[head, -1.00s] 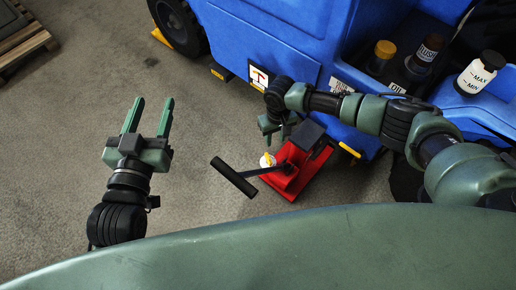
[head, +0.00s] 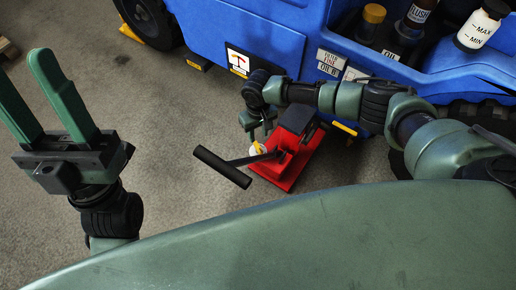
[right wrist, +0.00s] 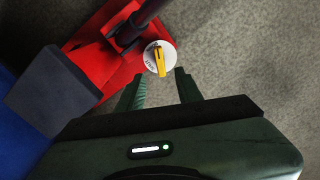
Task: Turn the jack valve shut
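The red jack (head: 283,172) sits on the floor beside the blue vehicle, its black handle bar (head: 222,167) sticking out to the left. The jack valve, a white round dial with a yellow lever (right wrist: 159,59), is at the jack's side. In the head view the valve (head: 257,148) is small and partly covered by my right gripper (head: 259,137). In the right wrist view my right gripper (right wrist: 160,86) is open, with the dial just beyond and between its fingertips; contact cannot be told. My left gripper (head: 20,67) is open and empty over bare floor.
The blue vehicle (head: 270,35) stands behind the jack, with a dark pad (head: 308,117) on the jack near its side. Caps and bottles, including a white bottle (head: 482,27), sit in its recess. A yellow wheel chock (head: 130,34) is at the far wheel.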

